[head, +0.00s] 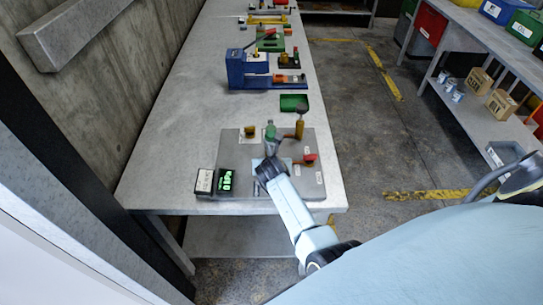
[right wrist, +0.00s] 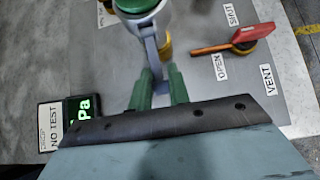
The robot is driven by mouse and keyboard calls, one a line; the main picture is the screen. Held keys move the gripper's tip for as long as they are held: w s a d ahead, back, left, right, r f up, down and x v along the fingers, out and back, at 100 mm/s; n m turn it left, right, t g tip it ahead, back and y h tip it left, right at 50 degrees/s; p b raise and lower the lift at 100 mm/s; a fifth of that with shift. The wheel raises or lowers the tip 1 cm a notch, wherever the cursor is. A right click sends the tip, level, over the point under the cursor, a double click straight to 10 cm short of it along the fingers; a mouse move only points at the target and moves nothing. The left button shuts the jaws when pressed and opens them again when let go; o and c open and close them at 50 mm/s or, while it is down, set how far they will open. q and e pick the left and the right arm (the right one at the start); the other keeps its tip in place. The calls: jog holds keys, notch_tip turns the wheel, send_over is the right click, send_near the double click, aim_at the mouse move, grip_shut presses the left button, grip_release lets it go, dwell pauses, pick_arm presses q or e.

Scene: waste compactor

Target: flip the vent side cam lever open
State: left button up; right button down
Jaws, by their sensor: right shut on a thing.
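A grey coupling with a green top (head: 270,131) stands on the grey panel; it also shows at the top of the right wrist view (right wrist: 138,5). A thin grey cam lever (right wrist: 153,58) runs from its side down between my right fingers. My right gripper (right wrist: 158,88) has green fingers and is shut on this lever; in the head view the gripper (head: 268,160) is at the coupling's near side, its fingertips partly hidden. To the right is a red-handled vent valve (right wrist: 253,35) with OPEN, SHUT and VENT labels. My left gripper is out of view.
A black display with green digits (head: 226,181) and a NO TEST plate (head: 204,182) sit at the panel's near left. A brass post with a dark knob (head: 300,118) stands behind. A green tray (head: 294,103) and a blue machine (head: 240,68) are farther along the bench.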

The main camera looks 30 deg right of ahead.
jog(key=g, duration=0.1)
jog(key=r+g+y, duration=0.1)
jog(key=g, duration=0.1)
jog(key=shift+s+a+r+y, duration=0.2)
jog(key=shift+a+r+y, duration=0.05)
jog(key=shift+y, duration=0.15)
jog(key=shift+s+r+g+y, duration=0.1)
jog(key=shift+r+g+y, duration=0.3)
jog(key=shift+g, duration=0.35)
jog(key=shift+s+r+g+y, duration=0.1)
jog(key=shift+r+g+y, duration=0.2)
jog(key=shift+g+y, duration=0.35)
jog(key=c, duration=1.5)
grip_release()
jog(key=shift+r, duration=0.1)
jog(key=v, duration=1.2)
jog(key=shift+w, duration=0.2)
jog(key=shift+a, duration=0.1)
